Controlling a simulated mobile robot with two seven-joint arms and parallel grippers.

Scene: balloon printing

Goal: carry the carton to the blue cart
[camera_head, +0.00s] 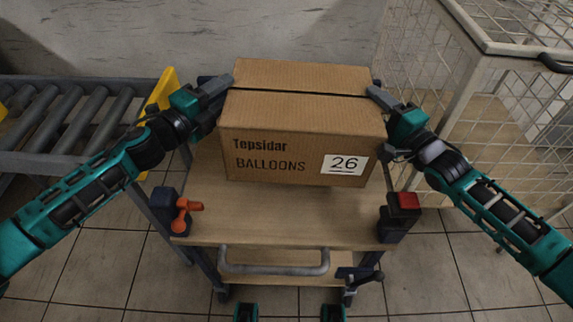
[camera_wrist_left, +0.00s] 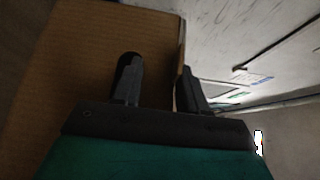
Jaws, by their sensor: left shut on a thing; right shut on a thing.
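The brown cardboard carton (camera_head: 300,115), printed "Tepsidar BALLOONS" with a white "26" label, is upright between my two grippers. My left gripper (camera_head: 224,86) is shut on its left upper edge, and my right gripper (camera_head: 372,92) is shut on its right upper edge. In the left wrist view the left gripper's fingers (camera_wrist_left: 157,88) straddle the edge of a carton wall (camera_wrist_left: 85,60). Below the carton is a cart (camera_head: 290,215) with a wooden top and dark blue corner parts. I cannot tell whether the carton touches that top; its underside is hidden.
A roller conveyor (camera_head: 60,115) with yellow parts stands at the left. A wire mesh cage (camera_head: 520,110) stands close at the right. A grey wall (camera_head: 200,35) is behind. The cart has a grey handle (camera_head: 275,262) at its near side. Tiled floor (camera_head: 425,270) is clear at the near right.

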